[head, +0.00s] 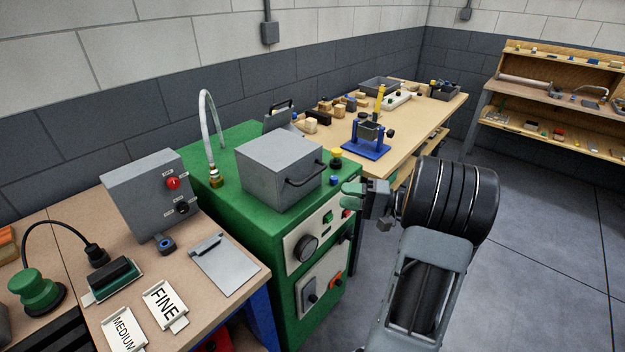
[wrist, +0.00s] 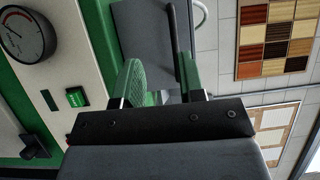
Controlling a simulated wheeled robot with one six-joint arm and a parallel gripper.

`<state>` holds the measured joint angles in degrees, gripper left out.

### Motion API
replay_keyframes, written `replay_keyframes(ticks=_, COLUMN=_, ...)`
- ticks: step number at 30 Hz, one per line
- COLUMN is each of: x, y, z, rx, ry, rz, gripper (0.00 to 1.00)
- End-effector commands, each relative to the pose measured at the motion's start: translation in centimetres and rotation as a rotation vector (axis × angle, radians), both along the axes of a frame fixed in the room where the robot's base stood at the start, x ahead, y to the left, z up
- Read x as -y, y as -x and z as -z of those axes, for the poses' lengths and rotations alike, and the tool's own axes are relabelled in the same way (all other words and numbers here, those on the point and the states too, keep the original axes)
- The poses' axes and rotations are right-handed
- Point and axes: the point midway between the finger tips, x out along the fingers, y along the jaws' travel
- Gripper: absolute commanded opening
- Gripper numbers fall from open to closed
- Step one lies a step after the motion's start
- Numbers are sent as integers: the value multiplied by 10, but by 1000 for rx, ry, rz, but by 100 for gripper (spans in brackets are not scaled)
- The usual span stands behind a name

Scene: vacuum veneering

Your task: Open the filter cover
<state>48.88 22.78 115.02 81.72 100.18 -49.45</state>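A grey metal box (head: 278,170) with a black bar handle (head: 305,174) on its front sits on top of the green machine (head: 262,232). It appears to be the filter cover and looks closed. My gripper (head: 349,194) is to the right of the handle and apart from it in the head view. In the wrist view my gripper (wrist: 160,76) has its two green-padded fingers spread with a gap between them. The grey box (wrist: 145,32) lies beyond them, and the dark handle (wrist: 182,50) shows close to the right finger. Nothing is held.
The machine front carries a round gauge (head: 306,247), which also shows in the wrist view (wrist: 27,33), and a green button (wrist: 76,97). A yellow-topped knob (head: 336,158) stands beside the box. A clear hose (head: 205,125) rises behind. A wooden bench (head: 425,115) with a blue clamp (head: 367,148) is behind right.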

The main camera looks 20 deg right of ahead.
Motion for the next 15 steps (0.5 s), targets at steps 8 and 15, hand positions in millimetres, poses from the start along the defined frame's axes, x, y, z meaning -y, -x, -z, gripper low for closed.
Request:
replay_keyframes(ticks=8, x=31, y=-10, z=-2, rx=128, ry=-76, rz=120, gripper=36)
replay_keyframes(ticks=15, x=-2, y=-39, z=-11, rx=127, ry=-75, rz=118, gripper=36)
